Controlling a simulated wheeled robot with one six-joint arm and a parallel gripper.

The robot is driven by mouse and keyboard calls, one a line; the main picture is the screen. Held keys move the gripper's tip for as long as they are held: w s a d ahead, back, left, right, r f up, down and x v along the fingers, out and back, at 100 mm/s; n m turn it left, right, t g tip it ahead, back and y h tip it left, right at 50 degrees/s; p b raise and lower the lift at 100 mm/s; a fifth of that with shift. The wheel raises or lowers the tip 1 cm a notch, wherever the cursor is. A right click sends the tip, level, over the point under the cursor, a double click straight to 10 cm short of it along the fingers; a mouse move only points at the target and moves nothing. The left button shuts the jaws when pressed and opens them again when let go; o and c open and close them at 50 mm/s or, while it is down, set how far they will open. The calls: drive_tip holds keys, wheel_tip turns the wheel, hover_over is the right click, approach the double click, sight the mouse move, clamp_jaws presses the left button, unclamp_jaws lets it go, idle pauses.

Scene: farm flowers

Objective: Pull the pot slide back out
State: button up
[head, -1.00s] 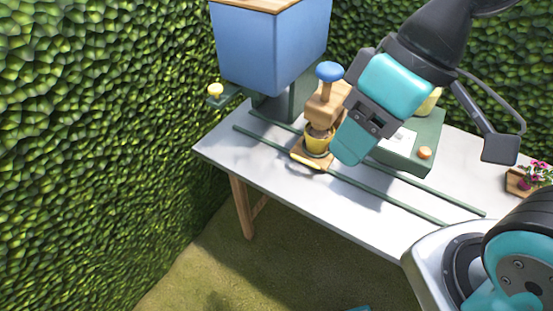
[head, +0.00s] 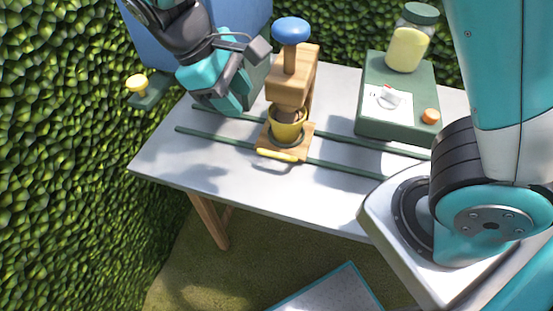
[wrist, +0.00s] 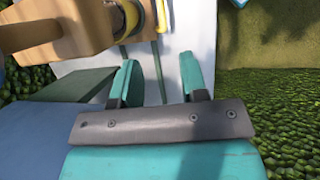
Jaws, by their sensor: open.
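The pot slide (head: 268,142) is a small wooden board with a yellow handle (head: 278,155) at its front edge, sitting across two green rails (head: 335,169). A yellow pot (head: 290,128) with dark contents stands on it, below a wooden press (head: 291,87) with a blue knob (head: 291,30). My gripper (head: 238,98) is open and empty, left of the press and pot, apart from the handle. In the wrist view its two teal fingers (wrist: 159,82) are spread. There the press (wrist: 85,25) is at upper left and part of the yellow pot (wrist: 131,18) shows.
A blue bin (head: 158,45) stands behind my arm, with a yellow knob (head: 137,83) at its left. A green box (head: 400,115) with an orange knob (head: 431,116) and a jar (head: 408,50) is at right. The front of the white table (head: 200,160) is clear.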

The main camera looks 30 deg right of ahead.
sight(280, 155)
drive_tip(key=x, duration=1.7)
drive_tip(key=shift+d+f, duration=0.2)
drive_tip(key=shift+f, duration=0.05)
clamp_jaws()
